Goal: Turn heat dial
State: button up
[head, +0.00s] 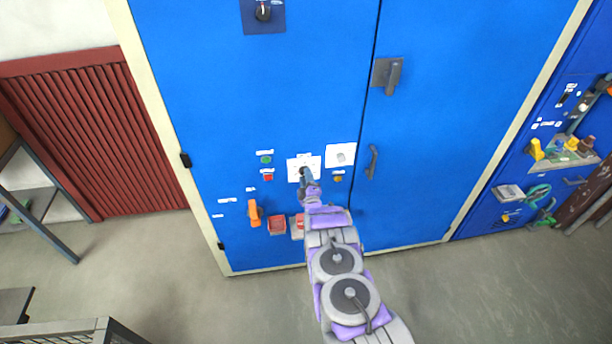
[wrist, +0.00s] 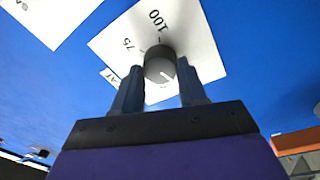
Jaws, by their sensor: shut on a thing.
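The heat dial (wrist: 159,64) is a round grey knob with a white pointer line, on a white scale plate (wrist: 205,45) marked 75 and 100. Its pointer faces down and slightly right in the wrist view. My gripper (wrist: 161,80) has one dark finger on each side of the knob and is shut on it. In the head view my gripper (head: 304,174) reaches the white plate (head: 314,162) on the blue cabinet front and hides most of the dial.
A second white plate (head: 340,148) sits just right of the dial. A green button (head: 266,159) and red button (head: 268,177) are to the left. An orange handle (head: 254,213) and red box (head: 277,225) are below. A door handle (head: 372,162) stands out on the right.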

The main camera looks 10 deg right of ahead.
jog(key=shift+a+n+p, duration=0.15)
jog(key=shift+n+p, duration=0.55)
jog(key=shift+n, duration=0.5)
jog(key=shift+f, duration=0.15)
jog(key=o, duration=1.1)
jog(key=shift+a, duration=0.1)
jog(key=shift+c, duration=0.2)
jog(key=s+f+p, duration=0.1)
jog(key=s, duration=1.6)
jog(key=shift+s+d+f+p, duration=0.15)
jog(key=shift+d+p, duration=0.2)
jog(key=shift+d, duration=0.05)
